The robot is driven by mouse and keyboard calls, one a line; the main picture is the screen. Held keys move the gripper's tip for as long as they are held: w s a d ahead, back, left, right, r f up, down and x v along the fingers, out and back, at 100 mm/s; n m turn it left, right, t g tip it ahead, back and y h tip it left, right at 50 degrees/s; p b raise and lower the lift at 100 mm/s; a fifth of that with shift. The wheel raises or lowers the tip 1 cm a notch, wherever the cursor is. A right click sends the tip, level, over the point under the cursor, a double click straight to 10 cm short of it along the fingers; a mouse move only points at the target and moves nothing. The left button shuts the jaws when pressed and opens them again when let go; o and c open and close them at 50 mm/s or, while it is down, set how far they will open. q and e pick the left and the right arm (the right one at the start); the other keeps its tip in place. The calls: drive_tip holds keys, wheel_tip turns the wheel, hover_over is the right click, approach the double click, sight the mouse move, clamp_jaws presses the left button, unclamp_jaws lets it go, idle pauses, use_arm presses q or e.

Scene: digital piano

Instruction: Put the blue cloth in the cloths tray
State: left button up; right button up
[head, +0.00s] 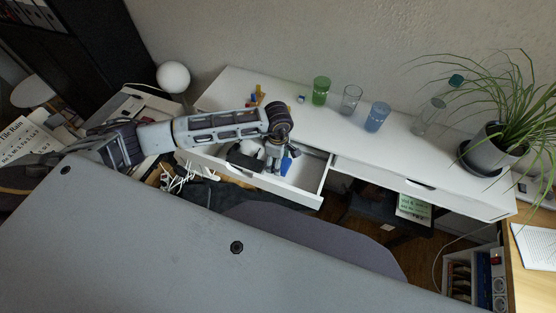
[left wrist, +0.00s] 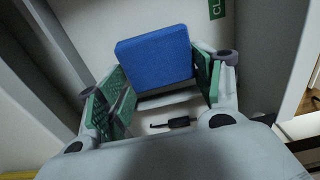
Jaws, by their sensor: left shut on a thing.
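The blue cloth (left wrist: 155,58) is a thick, folded-looking block between the green-padded fingers of my left gripper (left wrist: 162,92) in the left wrist view. My left gripper is shut on it. In the head view my left gripper (head: 275,158) hangs over the open desk drawer (head: 308,178), and a bit of the blue cloth (head: 287,164) shows beside it. A green label (left wrist: 217,8) with the letters "CL" lies at the top of the left wrist view, beyond the cloth. I cannot make out the full outline of the cloths tray. My right gripper is not in view.
On the white desk (head: 400,145) stand a green glass (head: 320,91), a clear glass (head: 351,99), a blue glass (head: 377,117), a bottle (head: 430,115) and a potted plant (head: 492,150). A grey chair back (head: 320,235) is in front of the drawer.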

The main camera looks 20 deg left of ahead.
use_arm(q)
drive_tip(key=shift+f, duration=0.15)
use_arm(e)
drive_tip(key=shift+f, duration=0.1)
use_arm(q)
drive_tip(key=o, duration=0.9)
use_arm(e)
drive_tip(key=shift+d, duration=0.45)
use_arm(q)
drive_tip(key=shift+r, duration=0.2)
drive_tip(key=shift+r, duration=0.2)
wheel_tip(320, 180, up, 12)
drive_tip(key=shift+f+b, duration=0.2)
drive_tip(key=shift+b, duration=0.45)
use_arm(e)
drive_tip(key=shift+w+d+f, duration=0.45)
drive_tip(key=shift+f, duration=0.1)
